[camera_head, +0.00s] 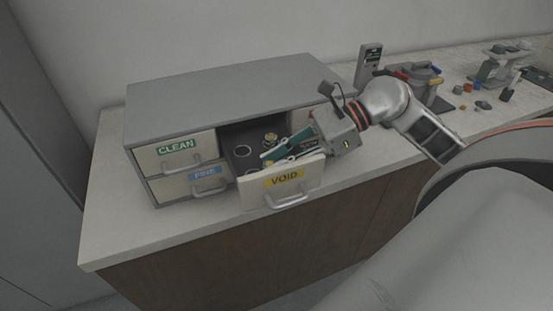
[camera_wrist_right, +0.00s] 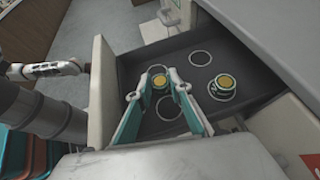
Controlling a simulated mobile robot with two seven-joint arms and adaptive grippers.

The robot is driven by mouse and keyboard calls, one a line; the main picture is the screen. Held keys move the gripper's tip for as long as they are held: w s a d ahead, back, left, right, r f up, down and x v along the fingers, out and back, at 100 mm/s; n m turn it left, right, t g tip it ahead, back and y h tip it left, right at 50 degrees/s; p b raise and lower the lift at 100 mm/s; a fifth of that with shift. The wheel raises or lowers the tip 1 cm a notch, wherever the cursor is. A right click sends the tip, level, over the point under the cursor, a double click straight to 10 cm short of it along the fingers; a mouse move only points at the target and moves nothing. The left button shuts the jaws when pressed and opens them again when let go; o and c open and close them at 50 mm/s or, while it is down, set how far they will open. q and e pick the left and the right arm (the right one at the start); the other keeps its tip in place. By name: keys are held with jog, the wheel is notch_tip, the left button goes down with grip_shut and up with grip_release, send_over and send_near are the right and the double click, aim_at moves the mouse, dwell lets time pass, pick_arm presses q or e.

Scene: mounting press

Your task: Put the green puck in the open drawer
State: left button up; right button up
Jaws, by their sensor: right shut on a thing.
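The open drawer (camera_head: 281,184), labelled VOID, is pulled out of the grey cabinet. My right gripper (camera_head: 271,157) reaches into it from the right, teal fingers pointing into the drawer. In the right wrist view the fingertips (camera_wrist_right: 158,77) are closed around a puck with a gold top (camera_wrist_right: 158,70), which I take as the green puck. It is inside the drawer's outline; I cannot tell whether it touches the floor. A second gold-topped puck (camera_wrist_right: 222,86) stands in the drawer to its right. My left gripper is not in view.
Closed drawers marked CLEAN (camera_head: 176,149) and FINE (camera_head: 204,175) are to the left. Several tools and small parts (camera_head: 468,88) stand on the counter at right.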

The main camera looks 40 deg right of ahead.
jog(key=shift+f, duration=0.25)
jog(key=o, duration=0.6)
jog(key=shift+o, duration=0.2)
jog(key=shift+r, duration=0.15)
